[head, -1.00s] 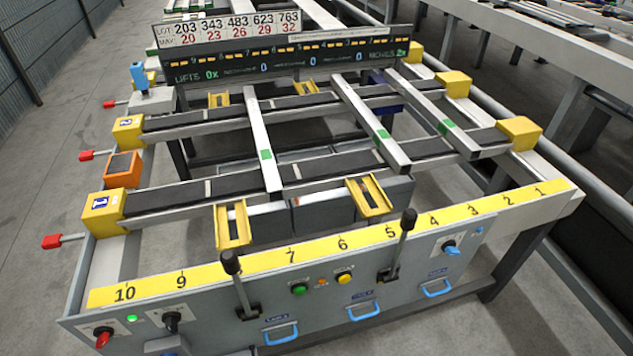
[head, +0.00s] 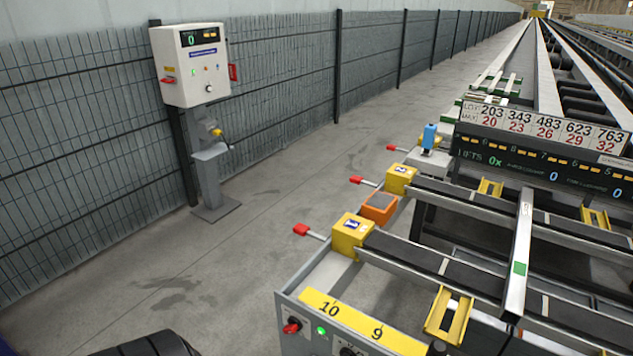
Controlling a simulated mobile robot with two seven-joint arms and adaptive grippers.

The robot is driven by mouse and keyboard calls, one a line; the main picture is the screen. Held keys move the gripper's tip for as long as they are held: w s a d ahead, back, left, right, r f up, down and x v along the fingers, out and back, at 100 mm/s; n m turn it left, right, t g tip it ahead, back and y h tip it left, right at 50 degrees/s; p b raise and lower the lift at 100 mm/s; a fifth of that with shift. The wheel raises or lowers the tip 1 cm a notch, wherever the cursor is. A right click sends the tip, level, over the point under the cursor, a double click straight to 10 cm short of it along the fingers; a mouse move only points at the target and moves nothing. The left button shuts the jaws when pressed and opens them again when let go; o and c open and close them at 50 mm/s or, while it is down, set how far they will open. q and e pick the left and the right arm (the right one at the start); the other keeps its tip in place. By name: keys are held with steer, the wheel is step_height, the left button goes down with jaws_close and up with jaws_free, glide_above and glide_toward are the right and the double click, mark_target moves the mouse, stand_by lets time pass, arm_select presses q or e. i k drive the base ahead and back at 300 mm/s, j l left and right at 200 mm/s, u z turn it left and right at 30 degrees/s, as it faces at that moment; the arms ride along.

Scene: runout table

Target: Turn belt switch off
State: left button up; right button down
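The front control panel (head: 312,343) of the runout table is at the bottom, cut off by the frame edge. At its left end is a red-handled rotary switch (head: 291,326) with a lit green lamp (head: 321,330) beside it. A black knob (head: 347,351) is just right of these, partly cut off. I cannot read which one is labelled as the belt switch. Neither gripper shows; only a dark rounded part, probably of my own arm, is at the bottom left.
A white control box (head: 190,65) on a grey post (head: 207,180) stands by the mesh fence (head: 90,150). Red-handled levers (head: 301,230) stick out from the table's left side. An orange box (head: 379,207) sits between yellow end blocks (head: 352,235). The concrete floor (head: 240,220) between is clear.

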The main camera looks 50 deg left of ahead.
mark_target(294, 326)
steer(key=u, duration=1.7)
